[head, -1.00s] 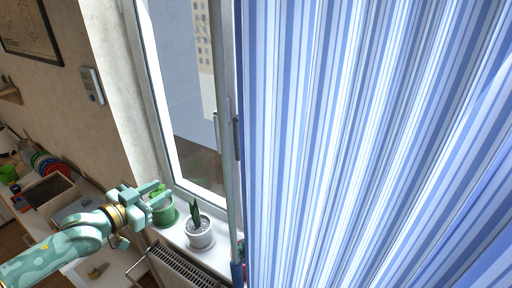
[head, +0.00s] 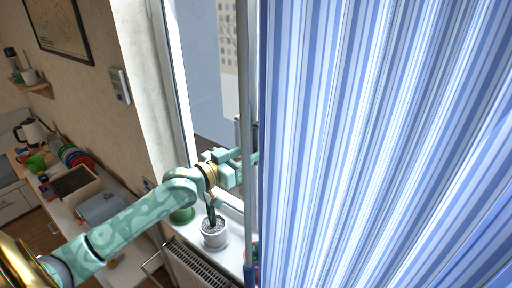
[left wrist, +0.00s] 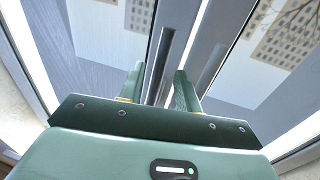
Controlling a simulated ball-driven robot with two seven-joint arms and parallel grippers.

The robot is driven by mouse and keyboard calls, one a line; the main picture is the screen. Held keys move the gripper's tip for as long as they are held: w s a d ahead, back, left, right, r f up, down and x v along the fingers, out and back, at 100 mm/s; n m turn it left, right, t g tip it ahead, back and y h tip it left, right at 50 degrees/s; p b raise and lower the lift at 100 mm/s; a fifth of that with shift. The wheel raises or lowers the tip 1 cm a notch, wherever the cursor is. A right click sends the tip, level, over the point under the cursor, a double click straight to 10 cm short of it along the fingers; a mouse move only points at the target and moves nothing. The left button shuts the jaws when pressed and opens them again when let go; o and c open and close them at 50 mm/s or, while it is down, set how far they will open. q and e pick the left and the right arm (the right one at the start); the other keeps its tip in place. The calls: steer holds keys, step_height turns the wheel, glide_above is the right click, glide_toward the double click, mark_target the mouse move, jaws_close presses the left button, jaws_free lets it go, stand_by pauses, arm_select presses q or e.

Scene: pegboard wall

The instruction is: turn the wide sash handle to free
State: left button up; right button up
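The window has two grey bar handles close together at the meeting frames. One handle (left wrist: 160,62) lies between the fingers of my left gripper (left wrist: 159,78) in the left wrist view. The fingers are apart, with a gap visible on each side of it. A second handle (left wrist: 212,68) is just to the right, outside the fingers. In the head view my left gripper (head: 243,162) is at the window frame, beside the curtain edge. A handle (head: 237,130) shows just above it, upright. The curtain and a grey pole partly hide this area. My right gripper is not in view.
A blue striped curtain (head: 380,140) covers the right side. A grey pole (head: 247,80) runs down along its edge. A potted plant (head: 214,233) and a green pot (head: 182,215) stand on the sill below my left arm, above a radiator (head: 195,268).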

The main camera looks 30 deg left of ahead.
mark_target(256, 150)
arm_select(q)
steer(key=shift+x, duration=1.85)
steer(key=shift+c, duration=0.3)
